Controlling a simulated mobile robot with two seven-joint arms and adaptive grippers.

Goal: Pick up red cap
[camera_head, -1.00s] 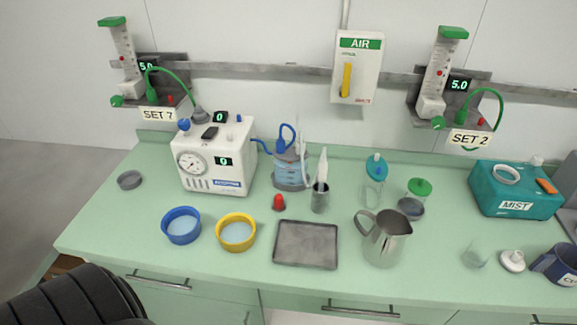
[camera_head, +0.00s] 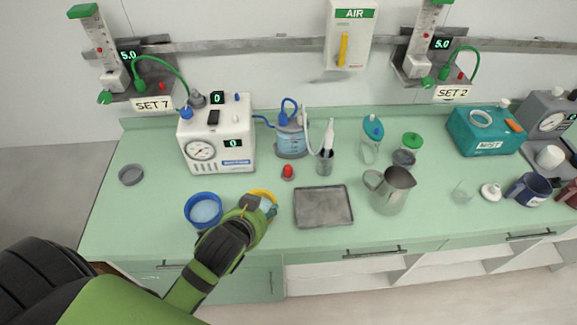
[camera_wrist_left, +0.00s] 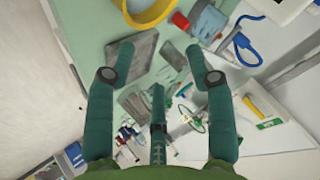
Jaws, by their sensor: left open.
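The red cap (camera_head: 288,171) stands on the green counter behind the grey tray and in front of the blue-lidded jar. It also shows near the top of the left wrist view (camera_wrist_left: 180,20), beyond my fingertips. My left gripper (camera_head: 268,206) is over the yellow-rimmed dish, nearer the counter's front edge than the cap. In the left wrist view its two fingers (camera_wrist_left: 157,48) are spread wide with nothing between them. The gripper is apart from the cap. My right gripper is not in view.
The yellow dish (camera_head: 263,195) is partly hidden by my gripper. The blue dish (camera_head: 203,210) is to its left, the grey tray (camera_head: 323,206) to its right. A dark cup with white tools (camera_head: 325,163) stands right of the cap. A steel jug (camera_head: 393,188) is farther right.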

